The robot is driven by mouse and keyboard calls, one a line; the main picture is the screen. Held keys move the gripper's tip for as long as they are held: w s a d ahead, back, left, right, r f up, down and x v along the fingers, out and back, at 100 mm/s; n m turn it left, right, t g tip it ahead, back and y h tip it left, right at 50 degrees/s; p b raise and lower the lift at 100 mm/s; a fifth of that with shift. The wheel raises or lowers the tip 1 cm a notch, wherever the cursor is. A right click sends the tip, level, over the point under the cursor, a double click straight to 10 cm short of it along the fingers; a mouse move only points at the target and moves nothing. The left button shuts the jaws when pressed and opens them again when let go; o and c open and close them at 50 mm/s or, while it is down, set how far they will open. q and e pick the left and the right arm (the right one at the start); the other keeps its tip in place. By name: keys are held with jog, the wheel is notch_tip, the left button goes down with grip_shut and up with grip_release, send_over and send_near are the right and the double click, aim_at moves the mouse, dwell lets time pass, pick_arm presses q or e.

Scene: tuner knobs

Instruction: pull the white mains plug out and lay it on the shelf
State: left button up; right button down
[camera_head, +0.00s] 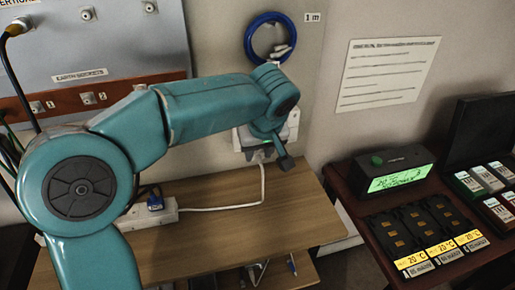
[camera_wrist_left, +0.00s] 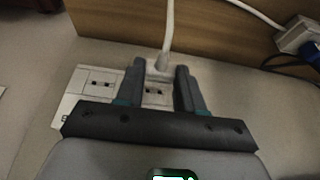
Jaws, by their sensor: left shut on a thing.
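The white mains plug (camera_wrist_left: 160,74) is between the two dark fingers of my left gripper (camera_wrist_left: 160,80) in the left wrist view. The fingers are shut on its sides. It sits over the white wall socket plate (camera_wrist_left: 97,83), at its right half; whether its pins are fully in cannot be told. In the head view my left gripper (camera_head: 281,157) is at the wall socket (camera_head: 243,142), and my arm hides most of the plug. The white cable (camera_head: 262,184) hangs from there to the wooden shelf (camera_head: 285,212) below. My right gripper is out of view.
A white power strip (camera_head: 150,214) with a blue plug (camera_head: 155,201) lies at the shelf's left. The shelf's middle and right are clear. A dark table with a green-lit display (camera_head: 397,178) stands to the right. A blue cable coil (camera_head: 270,38) hangs above.

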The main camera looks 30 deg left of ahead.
pick_arm(q)
jog(key=shift+s+d+b, duration=0.4)
jog(key=shift+s+d, duration=0.25)
jog(key=shift+d, duration=0.15)
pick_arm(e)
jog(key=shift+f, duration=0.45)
pick_arm(q)
jog(key=shift+d, duration=0.15)
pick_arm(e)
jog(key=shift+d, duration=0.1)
